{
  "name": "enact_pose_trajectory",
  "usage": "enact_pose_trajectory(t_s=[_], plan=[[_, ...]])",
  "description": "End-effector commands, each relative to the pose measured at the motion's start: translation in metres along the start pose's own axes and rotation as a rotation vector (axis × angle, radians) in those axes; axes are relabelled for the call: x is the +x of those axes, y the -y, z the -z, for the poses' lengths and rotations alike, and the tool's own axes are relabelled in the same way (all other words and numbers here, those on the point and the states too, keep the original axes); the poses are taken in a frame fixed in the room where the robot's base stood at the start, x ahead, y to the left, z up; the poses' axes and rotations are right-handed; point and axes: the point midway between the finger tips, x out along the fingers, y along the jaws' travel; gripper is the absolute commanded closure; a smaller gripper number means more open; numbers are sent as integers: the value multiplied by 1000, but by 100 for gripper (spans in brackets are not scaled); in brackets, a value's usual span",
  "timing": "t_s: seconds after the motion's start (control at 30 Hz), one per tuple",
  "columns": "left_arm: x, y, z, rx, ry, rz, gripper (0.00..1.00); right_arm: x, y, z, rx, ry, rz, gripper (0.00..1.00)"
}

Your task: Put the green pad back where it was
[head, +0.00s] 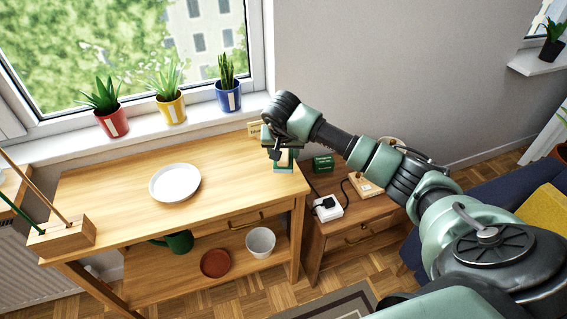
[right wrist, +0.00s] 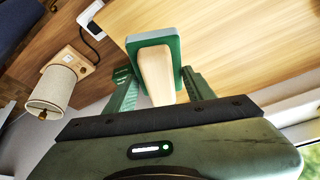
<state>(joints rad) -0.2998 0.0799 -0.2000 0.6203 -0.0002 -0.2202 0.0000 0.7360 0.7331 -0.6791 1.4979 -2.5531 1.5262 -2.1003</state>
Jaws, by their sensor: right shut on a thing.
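The green pad (right wrist: 177,58) has a pale layer on its far side and a light wooden handle (right wrist: 156,72). My right gripper (right wrist: 160,86) is shut on the handle, with one finger on each side. In the head view, my right gripper (head: 278,143) is over the right end of the wooden table (head: 120,194), and the pad (head: 284,168) hangs below it near the table's right edge. Whether the pad touches the tabletop I cannot tell. My left gripper is not in view.
A white plate (head: 175,183) lies mid-table and a wooden block with sticks (head: 62,238) stands at the left. Potted plants line the windowsill. A lower side table (head: 345,232) to the right holds a green box (head: 322,163) and a white socket block (head: 328,208).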

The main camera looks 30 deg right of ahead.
Motion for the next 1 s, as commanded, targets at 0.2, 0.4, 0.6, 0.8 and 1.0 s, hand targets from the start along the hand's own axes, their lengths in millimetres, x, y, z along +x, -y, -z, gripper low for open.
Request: enact_pose_trajectory(t_s=[0.2, 0.4, 0.6, 0.8, 1.0], plan=[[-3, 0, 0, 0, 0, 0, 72, 16, 0, -7, 0, 0, 0, 84], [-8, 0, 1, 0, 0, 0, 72, 40, 0, -19, 1, 4, 0, 84], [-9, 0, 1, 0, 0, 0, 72, 52, 0, -23, 1, -2, 1, 84], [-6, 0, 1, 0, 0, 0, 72, 53, 0, -24, 0, -2, 0, 84], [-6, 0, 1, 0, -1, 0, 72, 54, 0, -24, 0, -1, 0, 24]])
